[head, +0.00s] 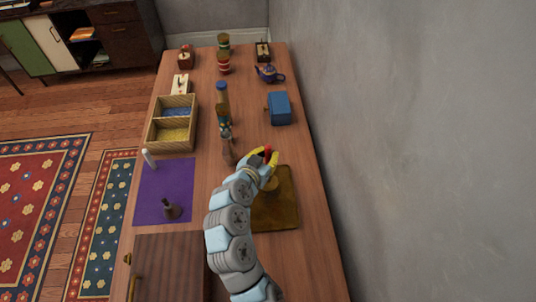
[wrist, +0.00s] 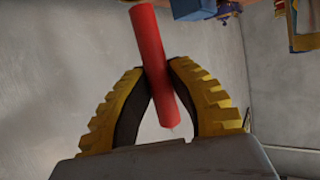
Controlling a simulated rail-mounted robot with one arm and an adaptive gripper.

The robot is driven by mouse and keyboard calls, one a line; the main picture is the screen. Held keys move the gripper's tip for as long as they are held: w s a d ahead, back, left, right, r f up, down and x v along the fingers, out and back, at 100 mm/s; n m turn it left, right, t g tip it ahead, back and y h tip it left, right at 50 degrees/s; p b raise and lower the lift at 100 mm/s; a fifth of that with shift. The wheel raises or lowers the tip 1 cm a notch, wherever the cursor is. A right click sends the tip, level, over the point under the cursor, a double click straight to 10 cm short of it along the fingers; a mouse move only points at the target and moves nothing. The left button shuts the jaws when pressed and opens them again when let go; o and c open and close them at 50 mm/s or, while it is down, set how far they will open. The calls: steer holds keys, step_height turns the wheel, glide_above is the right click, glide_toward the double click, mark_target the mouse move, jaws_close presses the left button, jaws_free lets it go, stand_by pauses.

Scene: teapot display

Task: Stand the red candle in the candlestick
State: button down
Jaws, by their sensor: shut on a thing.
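The red candle (wrist: 159,62) is held between the two yellow fingers of my gripper (wrist: 158,75) in the wrist view, slanting across the picture. In the head view only a small red part of the candle (head: 267,149) shows at my gripper (head: 268,160); the rest is hidden. My gripper is over the far part of a brass-coloured tray (head: 287,212). A dark object that looks like a candlestick (head: 171,211) stands on the purple mat (head: 150,190), left of my gripper. It holds no visible candle.
A white candle-like object (head: 149,158) stands beyond the mat. A brown object (head: 228,150) and bottles (head: 222,95) are near my gripper. A divided box (head: 167,148), blue box (head: 279,108) and teapot (head: 269,73) lie farther off. The wall borders the table's right.

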steer(key=shift+f+b, duration=0.3)
steer(key=shift+b, duration=0.45)
stand_by(1.4)
steer(key=shift+f+b, duration=1.2)
steer(key=shift+b, duration=0.05)
stand_by(0.8)
steer(key=c, duration=1)
jaws_free()
steer(key=shift+v, duration=6.05)
steer(key=shift+w+r, duration=0.1)
